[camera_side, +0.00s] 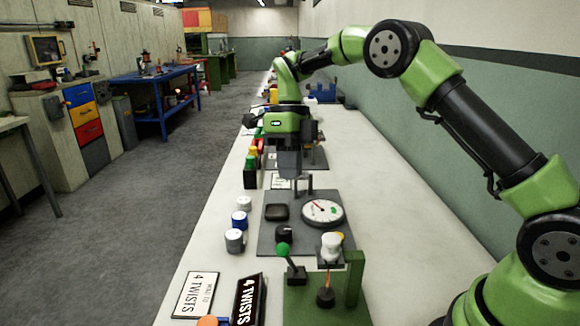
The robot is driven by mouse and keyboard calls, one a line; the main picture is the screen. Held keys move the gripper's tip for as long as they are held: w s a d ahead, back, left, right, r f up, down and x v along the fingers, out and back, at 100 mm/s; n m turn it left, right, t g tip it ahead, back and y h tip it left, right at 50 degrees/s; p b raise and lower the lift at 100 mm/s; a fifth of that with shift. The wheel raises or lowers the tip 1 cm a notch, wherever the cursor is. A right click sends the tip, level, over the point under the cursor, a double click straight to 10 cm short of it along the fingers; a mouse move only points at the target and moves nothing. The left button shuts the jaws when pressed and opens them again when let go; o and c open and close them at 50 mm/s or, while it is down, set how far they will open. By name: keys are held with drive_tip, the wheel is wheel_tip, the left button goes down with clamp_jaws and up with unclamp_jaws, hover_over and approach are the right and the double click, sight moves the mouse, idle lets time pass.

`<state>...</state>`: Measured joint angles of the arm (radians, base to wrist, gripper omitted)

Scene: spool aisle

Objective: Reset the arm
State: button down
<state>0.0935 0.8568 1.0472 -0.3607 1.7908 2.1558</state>
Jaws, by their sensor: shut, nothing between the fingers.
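My green and black arm reaches from the lower right, up along the right wall and over the long white table. My gripper (290,172) points down above the far part of a grey panel, its fingers together with nothing between them. The panel (268,240) carries a round dial gauge (323,211) with a red needle, a black square pad (277,212) and a dark knob (284,232). The gripper appears above and behind the gauge; I cannot tell its exact height.
A green fixture (355,275) with a white spool (331,246) and a green-balled lever (283,250) stands in front. Small spools (239,220) line the left edge. A "4 TWISTS" card (194,295) lies near a black sign (247,299). The table's right side is clear.

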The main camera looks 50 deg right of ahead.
drive_tip(key=s+a+r+n+t, duration=0.2)
drive_tip(key=s+r+n+t, duration=0.3)
drive_tip(key=s+r+n, duration=0.65)
drive_tip(key=s+n+t, duration=0.4)
drive_tip(key=s+n, duration=0.7)
drive_tip(key=n, duration=0.6)
drive_tip(key=shift+s+a+f+t+h, duration=0.2)
drive_tip(key=shift+a+t+h, duration=0.1)
drive_tip(key=shift+a+t, duration=0.15)
